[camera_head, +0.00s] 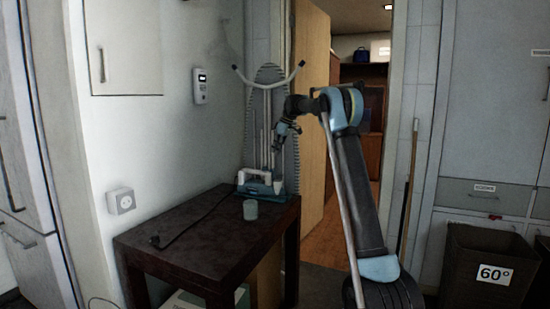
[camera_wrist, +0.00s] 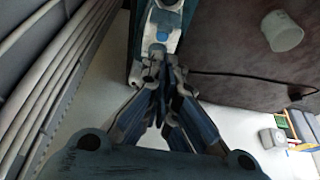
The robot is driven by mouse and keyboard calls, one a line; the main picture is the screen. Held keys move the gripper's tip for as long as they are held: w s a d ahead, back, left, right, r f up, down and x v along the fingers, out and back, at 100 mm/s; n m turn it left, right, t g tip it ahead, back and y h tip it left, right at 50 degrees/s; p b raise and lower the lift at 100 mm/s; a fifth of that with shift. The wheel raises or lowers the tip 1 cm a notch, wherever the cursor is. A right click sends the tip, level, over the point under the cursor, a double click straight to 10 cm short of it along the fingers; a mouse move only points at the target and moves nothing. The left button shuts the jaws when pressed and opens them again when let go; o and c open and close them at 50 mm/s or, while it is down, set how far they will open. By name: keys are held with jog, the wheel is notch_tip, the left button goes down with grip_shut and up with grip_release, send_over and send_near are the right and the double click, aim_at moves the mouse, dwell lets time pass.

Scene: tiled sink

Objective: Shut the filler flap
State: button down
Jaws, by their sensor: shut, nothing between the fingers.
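A white and blue iron-like appliance (camera_head: 260,183) stands at the back of the dark table. In the wrist view its white and blue body (camera_wrist: 165,20) lies just beyond my fingertips, with a small blue part showing on it. I cannot make out the filler flap or tell whether it is open. My gripper (camera_head: 277,147) is above the appliance in the head view. In the wrist view my gripper (camera_wrist: 158,62) is shut and empty, its tips overlapping the near end of the appliance. I cannot tell whether they touch.
A pale cup (camera_head: 250,210) stands on the dark table (camera_head: 200,245), in front of the appliance. A dark cord (camera_head: 190,228) runs across the left of the tabletop. An ironing board (camera_head: 268,75) stands behind. The front of the tabletop is clear.

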send_over(274, 174)
jog(key=w+a, duration=0.1)
jog(key=a, duration=0.1)
jog(key=f, duration=0.8)
jog(key=shift+w+d+f, duration=0.1)
jog(key=shift+w, duration=0.1)
jog(key=shift+s+a, duration=0.15)
jog(key=shift+a, duration=0.05)
